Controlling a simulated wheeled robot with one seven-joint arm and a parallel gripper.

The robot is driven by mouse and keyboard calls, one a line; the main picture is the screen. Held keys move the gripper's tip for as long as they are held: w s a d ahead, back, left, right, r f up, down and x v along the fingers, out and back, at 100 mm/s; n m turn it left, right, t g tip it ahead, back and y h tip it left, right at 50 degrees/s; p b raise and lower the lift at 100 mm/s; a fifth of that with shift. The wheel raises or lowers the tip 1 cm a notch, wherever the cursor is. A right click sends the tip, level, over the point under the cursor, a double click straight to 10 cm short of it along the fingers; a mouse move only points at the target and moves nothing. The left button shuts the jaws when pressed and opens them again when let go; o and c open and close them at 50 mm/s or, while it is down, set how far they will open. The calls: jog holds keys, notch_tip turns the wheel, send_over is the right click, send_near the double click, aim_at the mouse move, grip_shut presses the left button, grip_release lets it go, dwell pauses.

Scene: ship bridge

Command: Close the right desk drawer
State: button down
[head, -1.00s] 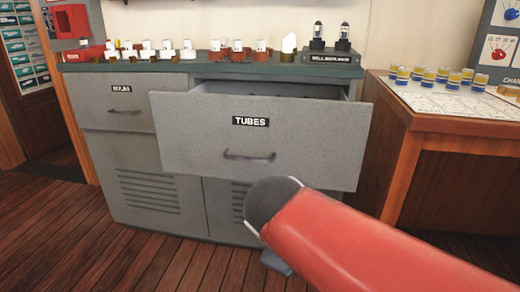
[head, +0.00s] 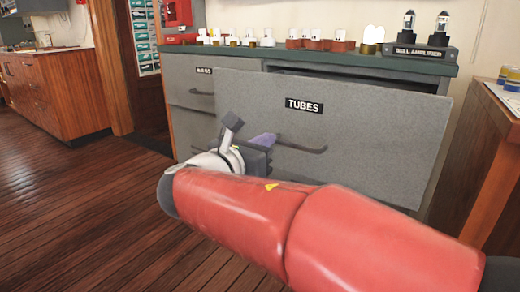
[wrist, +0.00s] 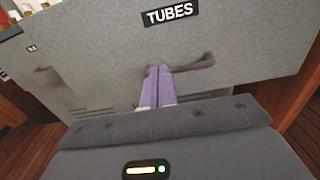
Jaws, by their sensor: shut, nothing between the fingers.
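The right desk drawer (head: 370,118), grey with a "TUBES" label, stands pulled out from the desk; a dark gap shows above its front. Its dark bar handle (head: 305,149) is on the front below the label. My gripper (head: 264,140) is in front of the left part of the drawer, near the handle's left end. In the wrist view, the shut purple fingers (wrist: 158,72) point at the drawer front (wrist: 235,45), beside the left end of the handle (wrist: 195,67). Nothing is between them. I cannot tell whether they touch the front.
The left drawer (head: 190,88) looks closed. The desk top (head: 390,62) holds several small red and white items and a black stand (head: 425,51) with two tubes. A wooden table (head: 490,150) stands close at the right. Open floor (head: 75,200) lies at the left.

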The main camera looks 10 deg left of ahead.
aim_at(291, 125)
jog(key=x, duration=0.8)
jog(key=shift+w+d+b, duration=0.15)
jog(key=shift+w+b, duration=0.2)
jog(key=p+x, duration=0.9)
jog(key=x, duration=1.5)
jog(key=shift+w+f, duration=0.1)
jog(key=shift+w, duration=0.15)
jog(key=shift+d+r, duration=0.15)
jog(key=shift+r, duration=0.15)
